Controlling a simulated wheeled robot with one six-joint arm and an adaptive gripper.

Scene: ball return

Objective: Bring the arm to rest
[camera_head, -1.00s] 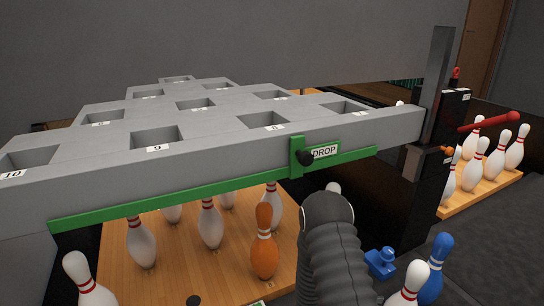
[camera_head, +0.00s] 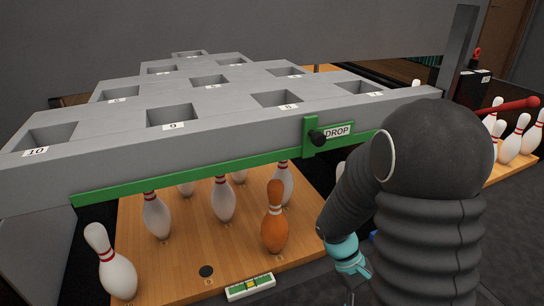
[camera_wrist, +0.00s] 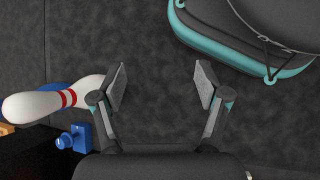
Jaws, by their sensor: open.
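My gripper (camera_wrist: 161,90) shows in the wrist view with its two fingers spread apart and nothing between them. Dark grey floor lies behind the gap. In the head view my dark ribbed arm fills the lower right, bent, with part of a teal-trimmed piece of mine at its lower left. The gripper's fingertips cannot be made out clearly there.
A grey pin rack (camera_head: 240,127) with numbered holes and a green DROP bar (camera_head: 240,167) spans the left and middle. White pins (camera_head: 222,200) and an orange pin (camera_head: 275,220) stand beneath. In the wrist view, a white pin (camera_wrist: 35,105) and blue object (camera_wrist: 75,138) lie left of the fingers.

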